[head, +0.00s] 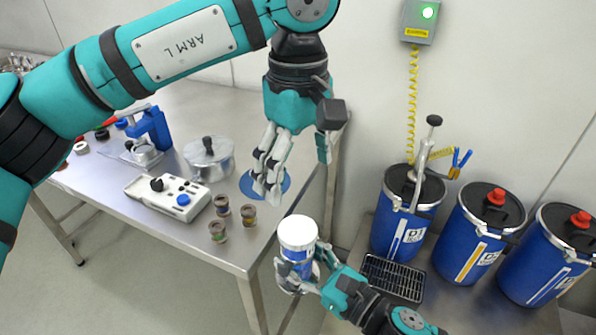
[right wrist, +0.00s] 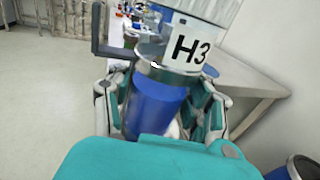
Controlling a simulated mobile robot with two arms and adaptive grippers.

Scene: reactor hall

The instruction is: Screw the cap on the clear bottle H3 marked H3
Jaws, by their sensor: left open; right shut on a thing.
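My right gripper (head: 298,276) is shut on the clear bottle H3 (head: 299,265), holding it upright in the air in front of the table's near corner. The bottle also shows in the right wrist view (right wrist: 158,105), with blue in its lower part and a white H3 label (right wrist: 195,48) above. A white round cap (head: 298,230) is on top of the bottle in the head view; I cannot tell how tightly it sits. My left gripper (head: 267,192) is open and empty, pointing down, above and a little left of the bottle, apart from it.
The steel table (head: 135,211) bears a blue disc (head: 248,184), several small brown jars, a white control box (head: 168,197), a lidded steel pot (head: 209,160) and a blue press (head: 152,128). Blue drums (head: 475,240) and a black grate (head: 393,278) stand at right.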

